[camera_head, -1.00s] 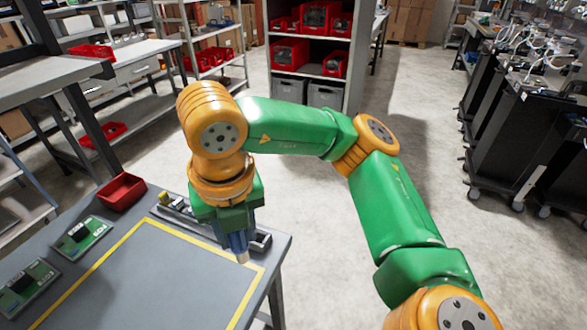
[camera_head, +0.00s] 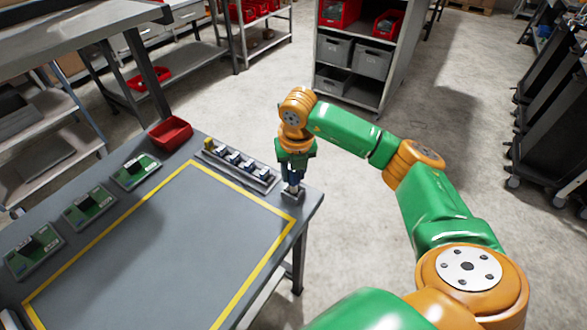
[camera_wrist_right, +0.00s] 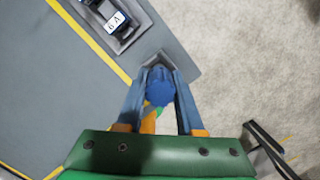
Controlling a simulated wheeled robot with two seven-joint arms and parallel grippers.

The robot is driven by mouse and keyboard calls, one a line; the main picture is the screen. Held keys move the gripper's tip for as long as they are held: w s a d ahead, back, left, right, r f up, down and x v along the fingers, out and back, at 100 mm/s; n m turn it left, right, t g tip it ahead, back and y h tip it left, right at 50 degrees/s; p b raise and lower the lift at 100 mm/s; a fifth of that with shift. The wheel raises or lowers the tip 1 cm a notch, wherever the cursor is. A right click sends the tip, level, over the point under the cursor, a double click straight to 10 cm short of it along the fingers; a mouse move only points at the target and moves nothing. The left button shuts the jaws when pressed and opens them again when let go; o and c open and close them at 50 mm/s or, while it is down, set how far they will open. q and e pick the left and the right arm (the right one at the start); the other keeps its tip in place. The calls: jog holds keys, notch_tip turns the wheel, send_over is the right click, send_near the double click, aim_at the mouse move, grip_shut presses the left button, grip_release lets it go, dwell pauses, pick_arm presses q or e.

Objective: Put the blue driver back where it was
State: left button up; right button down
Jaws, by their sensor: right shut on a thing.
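The blue driver (camera_wrist_right: 159,88) is between the fingers of my right gripper (camera_wrist_right: 160,97) in the wrist view, and the gripper is shut on it. A grey holder (camera_wrist_right: 157,60) shows just beyond the driver, at the corner of the table. In the head view my right gripper (camera_head: 291,183) points down at this grey holder (camera_head: 292,196), to the right of the dispenser row (camera_head: 238,166). The fingers hide most of the driver there. I cannot tell whether its tip is inside the holder. My left gripper is not in view.
Several green circuit boards (camera_head: 136,172) lie along the left side of the table (camera_head: 150,250). A red bin (camera_head: 170,133) stands at the back corner. The area inside the yellow line is clear. Grey floor lies beyond the table's right edge.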

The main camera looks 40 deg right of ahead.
jog(key=c, duration=0.5)
grip_release()
jog(key=shift+f, duration=0.1)
jog(key=shift+c, duration=0.2)
jog(key=r, duration=0.2)
jog(key=r+b, duration=0.1)
jog(key=r, duration=0.1)
jog(key=r+b, duration=0.1)
jog(key=shift+s+a+r, duration=0.15)
jog(key=shift+s+r, duration=0.2)
jog(key=shift+r, duration=0.05)
notch_tip(320, 180, up, 6)
jog(key=s+p, duration=0.1)
jog(key=shift+a+r, duration=0.15)
jog(key=shift+a, duration=0.1)
jog(key=shift+s, duration=0.1)
